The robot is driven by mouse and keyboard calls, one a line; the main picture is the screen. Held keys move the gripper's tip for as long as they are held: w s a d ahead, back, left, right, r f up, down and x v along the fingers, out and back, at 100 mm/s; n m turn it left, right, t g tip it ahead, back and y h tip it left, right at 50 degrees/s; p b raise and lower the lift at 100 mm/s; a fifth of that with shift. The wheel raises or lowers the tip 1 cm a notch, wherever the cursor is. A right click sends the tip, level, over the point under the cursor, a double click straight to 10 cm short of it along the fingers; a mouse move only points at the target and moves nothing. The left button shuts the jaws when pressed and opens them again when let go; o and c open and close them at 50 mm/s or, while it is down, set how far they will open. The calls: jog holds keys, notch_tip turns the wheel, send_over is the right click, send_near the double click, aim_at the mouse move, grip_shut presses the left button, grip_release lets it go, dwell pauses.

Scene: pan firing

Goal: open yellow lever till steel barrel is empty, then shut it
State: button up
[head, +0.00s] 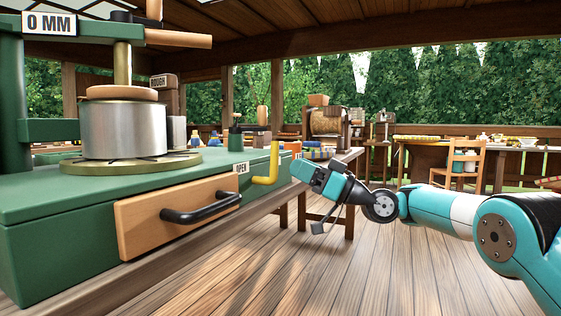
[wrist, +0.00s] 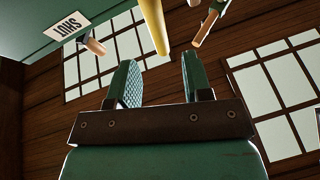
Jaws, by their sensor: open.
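The steel barrel (head: 123,130) stands on a round brass-coloured plate on the green press, with a wooden disc on its top. Its inside is hidden. The yellow lever (head: 272,165) is L-shaped, at the right end of the press, near the OPEN label (head: 241,168). My gripper (head: 302,170) is just to the right of the lever. In the wrist view the jaws (wrist: 160,80) are open and empty. The yellow lever (wrist: 154,25) shows beyond them, roughly in line with the gap. A SHUT label (wrist: 70,30) shows at upper left there.
A wooden drawer front (head: 178,215) with a black handle (head: 200,208) is on the press's near side. A 0 MM sign (head: 48,23) is at the top left. Tables and a chair (head: 462,165) stand behind. The plank floor in front is clear.

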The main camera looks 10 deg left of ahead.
jog(key=b+v, duration=1)
jog(key=b, duration=0.4)
jog(key=shift+d, duration=0.1)
